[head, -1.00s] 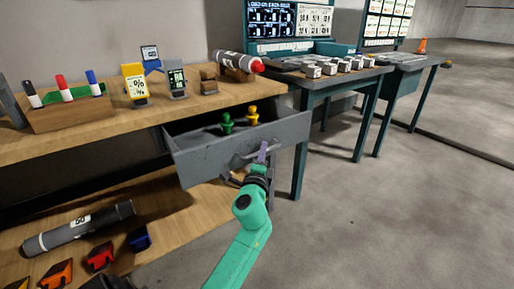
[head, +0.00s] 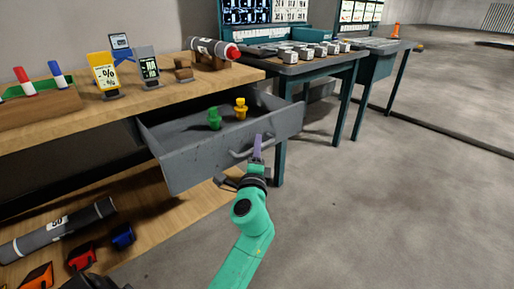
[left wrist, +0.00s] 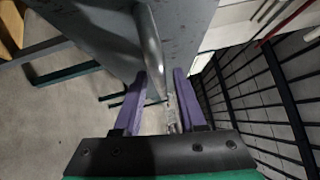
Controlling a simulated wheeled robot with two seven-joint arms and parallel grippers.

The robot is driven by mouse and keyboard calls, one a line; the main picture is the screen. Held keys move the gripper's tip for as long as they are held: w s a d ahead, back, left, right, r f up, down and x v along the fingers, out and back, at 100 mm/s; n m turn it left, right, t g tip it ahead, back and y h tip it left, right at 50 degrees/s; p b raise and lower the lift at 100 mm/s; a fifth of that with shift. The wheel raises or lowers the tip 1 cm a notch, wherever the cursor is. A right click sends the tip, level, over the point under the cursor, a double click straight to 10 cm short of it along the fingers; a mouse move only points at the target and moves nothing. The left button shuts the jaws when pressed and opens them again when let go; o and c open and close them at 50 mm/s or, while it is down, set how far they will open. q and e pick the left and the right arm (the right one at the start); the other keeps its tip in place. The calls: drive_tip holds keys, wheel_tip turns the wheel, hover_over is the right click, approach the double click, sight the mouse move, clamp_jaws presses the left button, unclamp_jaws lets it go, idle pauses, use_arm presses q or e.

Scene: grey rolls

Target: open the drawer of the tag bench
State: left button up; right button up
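The tag bench (head: 130,107) is a wooden-topped bench at the left in the head view. Its grey drawer (head: 215,152) stands pulled out, with a green figure (head: 214,119) and a yellow figure (head: 240,108) inside. A grey bar handle (head: 252,149) is on the drawer front. My left gripper (head: 250,160), on a green arm, is at the handle. In the left wrist view its purple fingers (left wrist: 158,88) are apart, with the handle (left wrist: 153,45) between them; whether they touch it is unclear. My right gripper is not in view.
Tags, markers and a red-ended roll (head: 213,49) stand on the bench top. A dark roll (head: 60,230) and coloured items lie on its lower shelf. A teal-legged table (head: 318,66) stands behind the drawer. The floor (head: 390,215) at the right is clear.

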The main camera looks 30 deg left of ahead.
use_arm(q)
drive_tip(key=shift+s, duration=0.1)
drive_tip(key=shift+s+d+f, duration=0.1)
drive_tip(key=shift+s+d, duration=0.1)
drive_tip(key=shift+s, duration=0.05)
drive_tip(key=b+v, duration=0.2)
drive_tip(key=v, duration=1.2)
drive_tip(key=shift+b, duration=0.3)
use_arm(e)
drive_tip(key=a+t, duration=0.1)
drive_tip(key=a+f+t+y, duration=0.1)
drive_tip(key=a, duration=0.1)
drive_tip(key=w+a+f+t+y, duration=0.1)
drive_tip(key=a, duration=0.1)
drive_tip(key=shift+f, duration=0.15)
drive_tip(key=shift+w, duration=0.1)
